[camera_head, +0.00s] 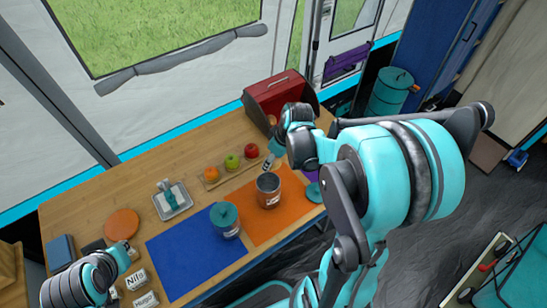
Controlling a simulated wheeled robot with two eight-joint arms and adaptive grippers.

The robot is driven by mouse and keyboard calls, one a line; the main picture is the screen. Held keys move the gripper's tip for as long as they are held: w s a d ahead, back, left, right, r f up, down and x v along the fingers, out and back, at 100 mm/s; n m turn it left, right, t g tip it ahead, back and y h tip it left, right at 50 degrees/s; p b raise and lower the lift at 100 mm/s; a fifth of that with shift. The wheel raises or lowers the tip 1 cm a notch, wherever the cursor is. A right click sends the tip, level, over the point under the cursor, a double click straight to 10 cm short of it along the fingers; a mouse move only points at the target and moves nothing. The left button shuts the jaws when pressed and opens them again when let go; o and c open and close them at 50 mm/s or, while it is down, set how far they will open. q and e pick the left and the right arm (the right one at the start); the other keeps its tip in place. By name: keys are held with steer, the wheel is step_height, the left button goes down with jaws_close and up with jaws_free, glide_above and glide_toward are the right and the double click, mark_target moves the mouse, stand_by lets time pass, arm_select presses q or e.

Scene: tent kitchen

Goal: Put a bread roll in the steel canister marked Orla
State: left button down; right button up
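An open copper-coloured canister (268,196) with a pale label stands on the orange mat (256,232). A blue-grey canister (228,229) with a teal lid and a pale label stands at the right edge of the blue mat (190,262). Neither label is clear enough to read. My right gripper (267,164) points down just above the open canister's mouth; its fingers are too small to judge. My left gripper (132,250) is low at the left, near the round orange board, its fingers unclear. A brownish rounded shape, possibly a bread roll (272,119), shows at the red bread box.
The red bread box (280,88) stands at the table's far end. An orange, a green apple (232,162) and a red apple lie on a board. A tray (172,202), round board (122,224), teal lid (314,192) and name blocks (135,280) stand around.

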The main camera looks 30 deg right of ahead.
step_height(320, 180, down, 5)
steer(key=b, duration=0.4)
steer(key=shift+f, duration=0.2)
steer(key=o, duration=0.9)
steer(key=shift+r, duration=0.1)
glide_toward(274, 168)
steer(key=shift+w+d+f, duration=0.75)
steer(key=shift+w+f, duration=0.15)
steer(key=shift+f, duration=0.1)
steer(key=shift+a, duration=0.1)
